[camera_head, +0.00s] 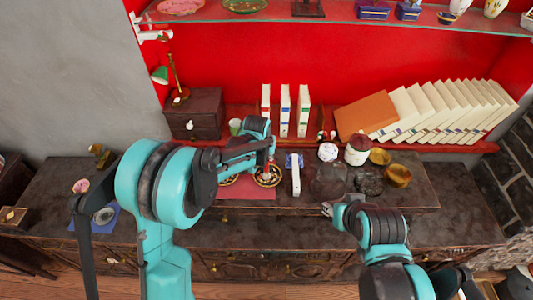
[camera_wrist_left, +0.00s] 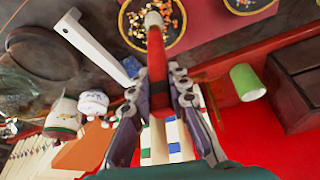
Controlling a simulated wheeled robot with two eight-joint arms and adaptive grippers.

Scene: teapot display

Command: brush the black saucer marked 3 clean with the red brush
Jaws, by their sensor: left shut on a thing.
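My left gripper (camera_head: 268,158) is shut on the red brush (camera_wrist_left: 157,62), also seen in the left wrist view (camera_wrist_left: 157,88). The brush points down, its head over a dark, gold-rimmed saucer (camera_head: 267,181) strewn with orange and white bits. That saucer shows at the top of the left wrist view (camera_wrist_left: 173,37). I cannot tell whether the bristles touch it. A second similar saucer (camera_head: 229,180) with bits lies to its left, partly behind my arm. I cannot read a number on either. My right gripper (camera_head: 327,208) is low by the counter's front, apparently empty; its jaws are unclear.
Both saucers lie on a red mat (camera_head: 250,194). A long white object (camera_head: 295,178) stands just right of it. A green cup (camera_head: 235,126), a white jar (camera_head: 357,149), yellow-brown bowls (camera_head: 397,175) and books (camera_head: 303,110) stand around. The counter's front right is bare.

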